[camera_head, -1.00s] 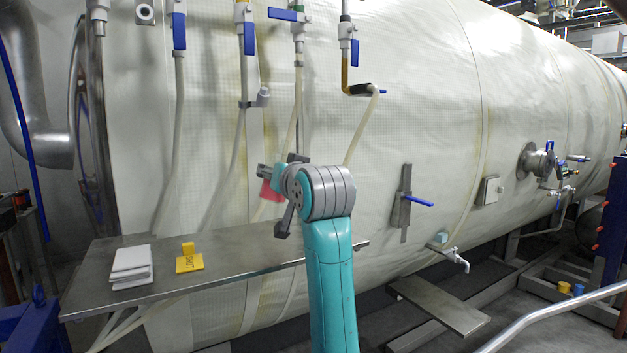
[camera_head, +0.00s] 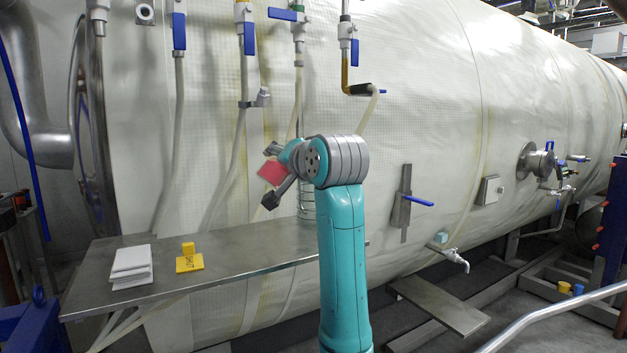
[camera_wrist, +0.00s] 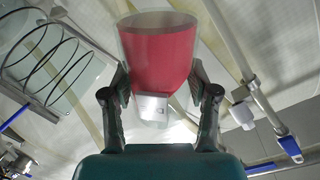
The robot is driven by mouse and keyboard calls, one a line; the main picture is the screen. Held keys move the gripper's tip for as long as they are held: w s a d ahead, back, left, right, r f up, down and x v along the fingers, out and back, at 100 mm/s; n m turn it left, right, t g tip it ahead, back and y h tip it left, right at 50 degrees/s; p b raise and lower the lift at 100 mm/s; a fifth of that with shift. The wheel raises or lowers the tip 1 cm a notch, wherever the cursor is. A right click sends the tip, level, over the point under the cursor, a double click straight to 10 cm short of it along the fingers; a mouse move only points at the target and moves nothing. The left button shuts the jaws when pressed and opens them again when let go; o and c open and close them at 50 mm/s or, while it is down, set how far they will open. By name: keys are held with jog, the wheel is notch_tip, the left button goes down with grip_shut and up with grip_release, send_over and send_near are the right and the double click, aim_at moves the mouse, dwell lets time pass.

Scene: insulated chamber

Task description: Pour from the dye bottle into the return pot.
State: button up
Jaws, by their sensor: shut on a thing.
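My gripper (camera_head: 272,175) is shut on the dye bottle (camera_head: 272,172), which holds red liquid and looks tilted in the head view. In the wrist view the dye bottle (camera_wrist: 158,50) is clear, with red inside and a white label, between both fingers of my gripper (camera_wrist: 158,90). A clear vessel with dark wire rings, seemingly the return pot (camera_head: 306,205), stands at the back of the steel shelf, partly hidden by my arm. The return pot (camera_wrist: 50,70) also shows at the left of the wrist view, apart from the bottle. I cannot see any liquid flowing.
Hoses and blue-handled valves (camera_head: 249,35) hang on the pale tank wall behind.

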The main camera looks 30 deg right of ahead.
jog(key=shift+a+f+m+g+y, duration=0.15)
jog(key=shift+a+f+m+y, duration=0.2)
jog(key=shift+m, duration=0.8)
jog(key=shift+a+f+m+g+y, duration=0.15)
jog(key=shift+a+f+m, duration=0.25)
jog(key=shift+m, duration=0.75)
dwell(3.6)
jog(key=shift+d+r+m+y, duration=0.3)
jog(key=shift+d+r+m, duration=0.3)
jog(key=shift+m, duration=0.2)
dwell(1.3)
